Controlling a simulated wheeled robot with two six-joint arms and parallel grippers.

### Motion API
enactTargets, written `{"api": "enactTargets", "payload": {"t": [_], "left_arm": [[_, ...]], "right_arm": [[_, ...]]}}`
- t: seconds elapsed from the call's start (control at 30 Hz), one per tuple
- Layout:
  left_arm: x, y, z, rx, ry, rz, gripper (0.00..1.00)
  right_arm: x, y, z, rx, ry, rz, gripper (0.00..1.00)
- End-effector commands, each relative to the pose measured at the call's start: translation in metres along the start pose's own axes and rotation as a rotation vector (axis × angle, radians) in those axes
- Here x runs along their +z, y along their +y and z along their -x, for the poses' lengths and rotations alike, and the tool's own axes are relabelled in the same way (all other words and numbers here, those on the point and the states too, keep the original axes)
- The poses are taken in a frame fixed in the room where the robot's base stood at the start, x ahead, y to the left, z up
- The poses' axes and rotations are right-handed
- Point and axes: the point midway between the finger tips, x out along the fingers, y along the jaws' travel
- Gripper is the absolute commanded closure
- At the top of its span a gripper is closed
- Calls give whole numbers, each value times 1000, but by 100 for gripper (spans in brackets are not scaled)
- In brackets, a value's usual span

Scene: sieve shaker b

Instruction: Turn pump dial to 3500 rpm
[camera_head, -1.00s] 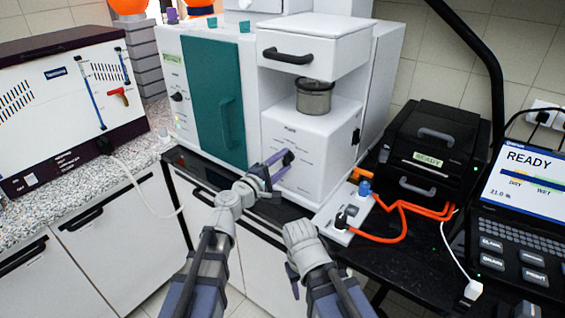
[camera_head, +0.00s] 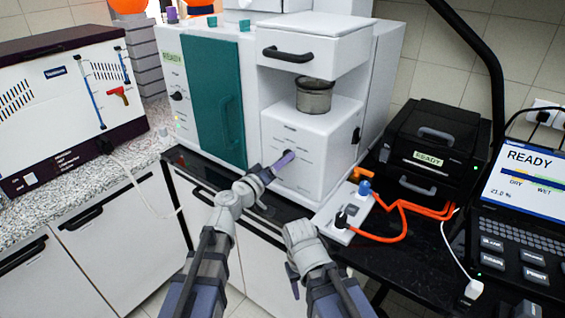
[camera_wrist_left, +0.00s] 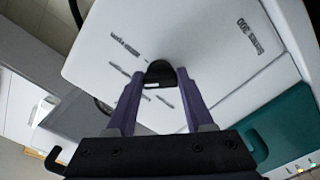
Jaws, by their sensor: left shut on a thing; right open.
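The pump dial is a black knob on the front of a white unit (camera_head: 321,160) below a metal cup. It shows in the left wrist view as a dark rounded dial (camera_wrist_left: 159,73) with a pale mark, between my fingertips. My left gripper (camera_head: 286,157) is at the unit's front face and shut on the dial; its purple fingers (camera_wrist_left: 158,88) sit one on each side. In the head view the fingers cover most of the dial. The printing around it is too small to read. My right gripper (camera_head: 293,283) is low in front, away from the unit, open and empty.
A metal cup (camera_head: 314,96) stands on top of the unit. A teal door (camera_head: 212,100) is to its left. A black device (camera_head: 430,150) reading READY, a white valve block with orange tubing (camera_head: 345,215) and a laptop-like terminal (camera_head: 522,190) are on the right.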

Motion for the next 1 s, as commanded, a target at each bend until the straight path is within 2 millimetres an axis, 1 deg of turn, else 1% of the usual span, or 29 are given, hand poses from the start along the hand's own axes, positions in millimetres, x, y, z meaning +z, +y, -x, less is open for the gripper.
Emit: {"api": "enactTargets", "payload": {"t": [0.3, 0.6, 0.8, 1.0], "left_arm": [[1, -1, 1, 0, -3, -304, 100], [1, -2, 1, 1, -3, -562, 100], [1, -2, 1, 1, -4, -692, 100], [1, -2, 1, 2, -4, -777, 100]], "right_arm": [[0, 0, -1, 0, 0, 0, 50], [0, 0, -2, 0, 0, 0, 50], [0, 0, -2, 0, 0, 0, 50], [0, 0, -2, 0, 0, 0, 50]]}}
